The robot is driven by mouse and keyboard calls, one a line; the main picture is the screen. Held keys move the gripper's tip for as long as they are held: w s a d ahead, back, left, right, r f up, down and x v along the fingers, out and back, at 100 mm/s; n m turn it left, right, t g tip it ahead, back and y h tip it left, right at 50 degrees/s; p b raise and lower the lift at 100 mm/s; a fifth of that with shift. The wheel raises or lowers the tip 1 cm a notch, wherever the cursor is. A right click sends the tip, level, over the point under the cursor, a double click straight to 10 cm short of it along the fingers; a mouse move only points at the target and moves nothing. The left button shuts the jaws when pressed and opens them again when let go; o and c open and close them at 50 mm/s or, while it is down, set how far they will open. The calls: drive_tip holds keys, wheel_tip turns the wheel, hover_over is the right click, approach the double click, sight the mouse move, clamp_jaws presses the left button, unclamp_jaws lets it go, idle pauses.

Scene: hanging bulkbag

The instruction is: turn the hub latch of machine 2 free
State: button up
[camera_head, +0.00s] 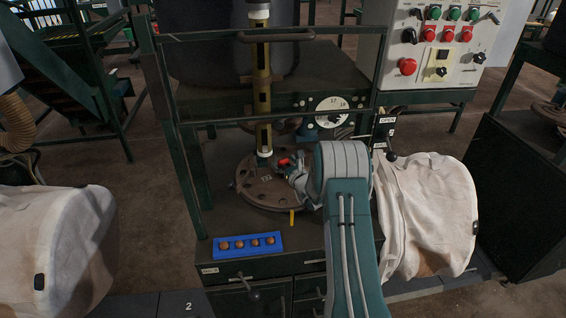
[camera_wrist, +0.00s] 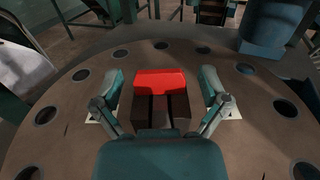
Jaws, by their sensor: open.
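The hub latch is a red-topped block with dark sides, seen in the wrist view (camera_wrist: 160,83) and as a small red spot in the head view (camera_head: 284,161). It sits on the round brown hub plate (camera_head: 262,197), which has a ring of holes and also fills the wrist view (camera_wrist: 80,83). My gripper (camera_head: 295,172) is low over the plate, coming from the right. In the wrist view its two fingers (camera_wrist: 162,88) stand open, one on each side of the latch, with a gap visible on both sides. The latch's lower part is partly hidden by my gripper.
A yellow-banded column (camera_head: 262,80) rises behind the latch. A green frame with a handle bar (camera_head: 275,37) surrounds the machine. A blue tray (camera_head: 227,251) with several brown knobs and a yellow peg (camera_head: 292,217) are in front. An OPEN-marked lever (camera_head: 390,150) and white bag (camera_head: 430,215) are right.

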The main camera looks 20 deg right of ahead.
drive_tip(key=c, duration=1.2)
drive_tip(key=shift+o, duration=0.2)
drive_tip(key=shift+y, duration=0.4)
drive_tip(key=n+g+y, duration=0.1)
drive_tip(key=n+y, duration=0.1)
drive_tip(key=y, duration=0.1)
drive_tip(key=n+g+y, duration=0.1)
drive_tip(key=n+y, duration=0.1)
drive_tip(key=y, duration=0.1)
drive_tip(key=shift+d+n, duration=0.1)
drive_tip(key=shift+n, duration=0.2)
drive_tip(key=shift+n+g+y, duration=2)
drive_tip(key=shift+y, duration=0.4)
drive_tip(key=shift+r+g+y, duration=0.1)
drive_tip(key=shift+g+y, duration=0.2)
drive_tip(key=o, duration=1.2)
drive_tip(key=shift+c, duration=0.2)
